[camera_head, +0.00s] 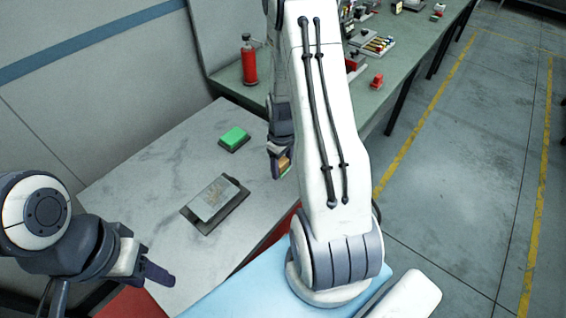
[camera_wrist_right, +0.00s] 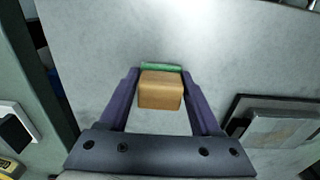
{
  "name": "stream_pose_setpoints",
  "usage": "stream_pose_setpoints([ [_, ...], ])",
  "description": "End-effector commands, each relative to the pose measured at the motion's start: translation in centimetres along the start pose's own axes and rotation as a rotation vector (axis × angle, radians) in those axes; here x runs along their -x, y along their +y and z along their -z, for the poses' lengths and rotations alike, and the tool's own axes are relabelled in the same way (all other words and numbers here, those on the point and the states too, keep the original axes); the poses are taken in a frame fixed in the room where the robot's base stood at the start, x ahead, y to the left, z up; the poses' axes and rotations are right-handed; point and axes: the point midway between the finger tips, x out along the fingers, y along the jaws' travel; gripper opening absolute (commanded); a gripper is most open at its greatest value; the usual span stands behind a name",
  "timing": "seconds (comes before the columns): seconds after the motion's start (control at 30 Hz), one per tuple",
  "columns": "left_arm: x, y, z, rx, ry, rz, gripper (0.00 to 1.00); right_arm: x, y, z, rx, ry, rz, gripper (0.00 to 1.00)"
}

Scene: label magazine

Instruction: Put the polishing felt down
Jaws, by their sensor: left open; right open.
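A tan block with a green layer along one side, which looks like the polishing felt (camera_wrist_right: 160,92), is between the fingers of my right gripper (camera_wrist_right: 160,73) in the right wrist view. The fingers are open, one on each side of it, very close to its far end. In the head view the felt (camera_head: 285,164) shows partly behind my right gripper (camera_head: 277,165), over the right side of the pale table (camera_head: 165,165). I cannot tell whether its underside touches the table. My left gripper (camera_head: 155,272) is open and empty, low at the left near the table's front edge.
A grey metal plate (camera_head: 213,197) lies on a dark base mid-table. A green block (camera_head: 233,136) sits on a dark pad behind it. A green workbench (camera_head: 235,92) with a red bottle (camera_head: 249,62) adjoins the back. The table's left part is clear.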

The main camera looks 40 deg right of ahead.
Motion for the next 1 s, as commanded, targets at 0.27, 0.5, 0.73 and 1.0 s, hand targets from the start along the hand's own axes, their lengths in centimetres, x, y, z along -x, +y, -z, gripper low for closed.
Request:
stream_pose_setpoints([
  [0.27, 0.0, 0.0, 0.0, 0.000, 0.000, 0.000, 0.50, 1.9, -0.3, -0.2, -0.001, -0.007, 0.008, 0.91],
  [0.5, -0.6, -0.1, 0.0, 0.000, 0.000, 0.000, 0.50, 7.6, 0.0, -0.2, -0.004, -0.004, 0.005, 0.91],
  [0.73, -0.9, -0.1, -0.1, -0.001, 0.000, 0.000, 0.50, 11.4, 0.0, -0.2, -0.002, -0.006, 0.006, 0.91],
  [1.0, -0.9, -0.1, 0.0, 0.000, 0.000, 0.000, 0.50, 12.6, -0.1, -0.2, -0.001, -0.010, 0.009, 0.91],
])
